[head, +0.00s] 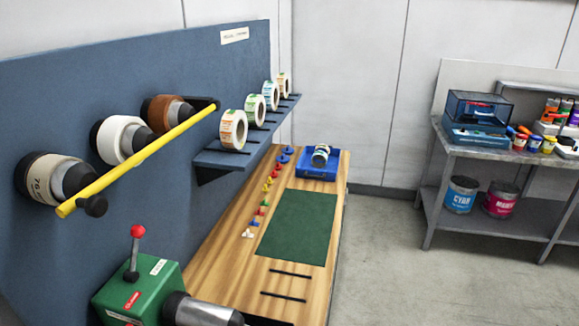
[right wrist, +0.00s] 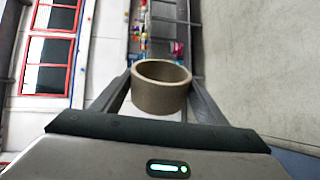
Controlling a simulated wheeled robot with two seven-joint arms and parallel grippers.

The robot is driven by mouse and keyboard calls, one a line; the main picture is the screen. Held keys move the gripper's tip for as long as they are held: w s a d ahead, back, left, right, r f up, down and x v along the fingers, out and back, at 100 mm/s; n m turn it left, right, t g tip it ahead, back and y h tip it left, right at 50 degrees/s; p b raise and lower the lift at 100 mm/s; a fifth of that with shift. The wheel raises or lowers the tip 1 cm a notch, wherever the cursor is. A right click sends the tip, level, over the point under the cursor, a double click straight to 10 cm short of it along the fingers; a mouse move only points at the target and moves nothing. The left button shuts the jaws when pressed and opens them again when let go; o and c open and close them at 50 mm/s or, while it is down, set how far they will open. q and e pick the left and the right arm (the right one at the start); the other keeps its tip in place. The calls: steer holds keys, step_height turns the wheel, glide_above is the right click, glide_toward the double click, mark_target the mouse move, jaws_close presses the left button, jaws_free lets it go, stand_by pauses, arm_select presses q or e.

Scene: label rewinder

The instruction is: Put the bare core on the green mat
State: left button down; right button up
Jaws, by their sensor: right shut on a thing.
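The bare core (right wrist: 160,97) is a short brown-grey cardboard ring. It shows in the right wrist view between the two fingers of my right gripper (right wrist: 160,90), which is shut on it. Neither the core in my grip nor my right gripper shows in the head view. The green mat (head: 298,222) lies flat and empty on the wooden bench top in the head view. My left gripper is in neither view.
A blue tray (head: 333,170) holding a roll stands behind the mat. Small coloured pieces (head: 264,200) line the mat's left side. A green lever box (head: 140,292) stands in front. A yellow bar (head: 140,160) crosses rolls on the blue panel (head: 110,80). A grey shelf (head: 500,195) stands right.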

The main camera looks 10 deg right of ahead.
steer(key=w+a+f+n+t+y+b, duration=0.1)
steer(key=w+a+n+t+y+b, duration=0.4)
steer(key=w, duration=0.6)
steer(key=w+a+r+n+t+y+b, duration=0.1)
steer(key=w+a+r+n+y+b, duration=0.1)
steer(key=w+a+n+y+b, duration=0.1)
steer(key=w+a+r+n+t+y+b, duration=0.1)
steer(key=w+a+r+n+y+b, duration=0.1)
steer(key=a, duration=0.6)
steer(key=w+n+y+b, duration=0.1)
steer(key=y+b, duration=0.1)
steer(key=y, duration=0.1)
steer(key=shift+a+r+y, duration=0.2)
steer(key=shift+r+y, duration=0.05)
steer(key=shift+y, duration=0.05)
steer(key=s+a+f, duration=0.3)
steer(key=s+a, duration=0.6)
steer(key=a, duration=0.4)
steer(key=shift+s+a+f, duration=0.15)
steer(key=shift+s+f, duration=0.1)
steer(key=shift+f, duration=0.05)
